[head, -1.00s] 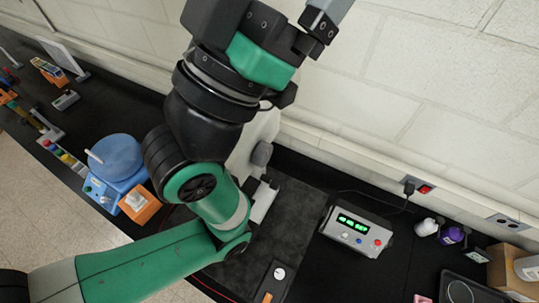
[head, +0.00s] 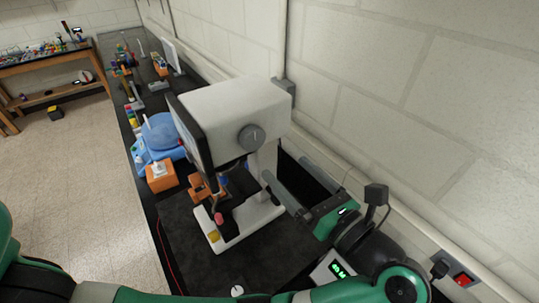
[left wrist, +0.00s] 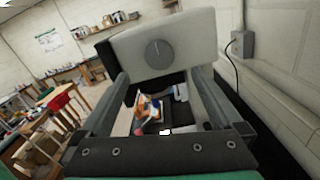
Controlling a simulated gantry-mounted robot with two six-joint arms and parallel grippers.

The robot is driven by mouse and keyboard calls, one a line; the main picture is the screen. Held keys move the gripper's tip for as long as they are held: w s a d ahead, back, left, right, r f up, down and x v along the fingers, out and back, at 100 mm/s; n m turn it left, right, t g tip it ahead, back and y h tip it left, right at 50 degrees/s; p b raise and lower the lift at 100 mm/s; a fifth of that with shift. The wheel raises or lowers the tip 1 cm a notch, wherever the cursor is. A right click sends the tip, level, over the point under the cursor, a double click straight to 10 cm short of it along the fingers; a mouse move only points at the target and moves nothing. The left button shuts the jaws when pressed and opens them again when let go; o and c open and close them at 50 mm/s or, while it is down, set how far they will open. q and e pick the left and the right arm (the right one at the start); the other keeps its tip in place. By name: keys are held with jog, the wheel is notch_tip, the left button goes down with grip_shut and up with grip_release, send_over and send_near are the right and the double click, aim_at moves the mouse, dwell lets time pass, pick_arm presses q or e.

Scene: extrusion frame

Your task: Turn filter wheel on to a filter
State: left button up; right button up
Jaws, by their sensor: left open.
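A white microscope-like instrument (head: 235,105) stands on the black bench. A round grey knob (head: 250,137) with a pale mark sits on its side; it looks like the filter wheel. In the left wrist view the knob (left wrist: 158,53) faces me, its mark close to upright. My left gripper (head: 286,168) is open and empty, to the right of and below the knob in the head view, fingers pointing toward the instrument. In the left wrist view the knob lies beyond and between the two fingers, apart from them. My right gripper is not in view.
A control box with a green display (head: 337,268) is partly hidden under my arm. A blue round device (head: 163,133) and an orange box (head: 161,176) stand left of the instrument. The wall (head: 420,110) runs close behind, with a red switch (head: 463,280).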

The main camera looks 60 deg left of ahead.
aim_at(255, 141)
pick_arm(q)
jog(key=a+p, duration=0.1)
jog(key=a, duration=0.2)
jog(key=s+a+p, duration=0.1)
jog(key=a, duration=0.3)
jog(key=s+a+p, duration=0.1)
jog(key=a, duration=0.2)
jog(key=shift+s+a+f, duration=0.15)
jog(key=shift+a, duration=0.1)
jog(key=shift+a+f+p, duration=0.1)
jog(key=shift+a+p, duration=0.2)
jog(key=shift+a, duration=0.25)
jog(key=shift+c, duration=0.3)
jog(key=c, duration=1.2)
